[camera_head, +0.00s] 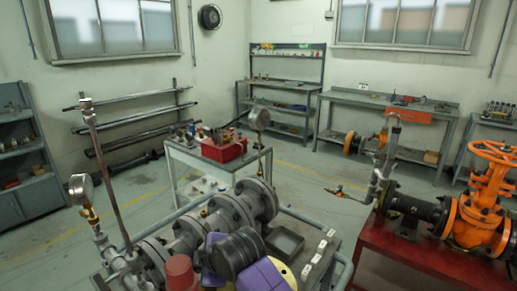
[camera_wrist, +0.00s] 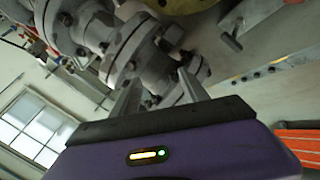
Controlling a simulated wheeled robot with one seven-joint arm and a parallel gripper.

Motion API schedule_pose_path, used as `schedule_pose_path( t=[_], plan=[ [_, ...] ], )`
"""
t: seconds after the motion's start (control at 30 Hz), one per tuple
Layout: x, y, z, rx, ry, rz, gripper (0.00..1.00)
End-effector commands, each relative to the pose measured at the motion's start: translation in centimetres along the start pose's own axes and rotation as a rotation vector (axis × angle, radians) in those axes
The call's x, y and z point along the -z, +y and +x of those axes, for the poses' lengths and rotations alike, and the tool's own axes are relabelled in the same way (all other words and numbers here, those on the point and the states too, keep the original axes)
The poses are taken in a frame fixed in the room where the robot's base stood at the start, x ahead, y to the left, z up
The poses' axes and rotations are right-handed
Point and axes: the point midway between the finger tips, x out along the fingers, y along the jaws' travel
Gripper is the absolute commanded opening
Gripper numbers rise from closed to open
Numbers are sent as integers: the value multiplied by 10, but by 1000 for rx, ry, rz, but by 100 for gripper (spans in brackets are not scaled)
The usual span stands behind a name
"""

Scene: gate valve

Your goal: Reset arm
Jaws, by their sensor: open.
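My gripper (camera_wrist: 160,88) shows in the wrist view with its two grey fingers spread apart and nothing visibly held between them. Grey bolted flanges (camera_wrist: 135,50) lie just beyond the fingertips; I cannot tell whether they touch. In the head view my purple and black arm parts cover part of the grey flanged pipe (camera_head: 215,215) at the bottom centre, and the fingers cannot be made out there. An orange gate valve (camera_head: 487,205) with a handwheel on top stands on a red bench (camera_head: 420,245) at the right.
A pressure gauge (camera_head: 81,188) and a thin upright pipe (camera_head: 105,175) rise at the left of the flanged pipe. A grey cart (camera_head: 190,165) carries a red bin (camera_head: 224,148) behind it. Workbenches and shelves line the walls. Open floor (camera_head: 320,175) lies between the cart and the red bench.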

Motion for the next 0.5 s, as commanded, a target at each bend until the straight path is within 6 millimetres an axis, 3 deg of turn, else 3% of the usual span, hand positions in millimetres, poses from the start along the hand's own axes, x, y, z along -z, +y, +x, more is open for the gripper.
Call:
schedule_pose_path(
  t=[0.23, 0.5],
  plan=[
    [3, -24, -16, -250, 222, 390, 52],
    [-35, -64, -69, -474, 403, 763, 52]
  ],
)
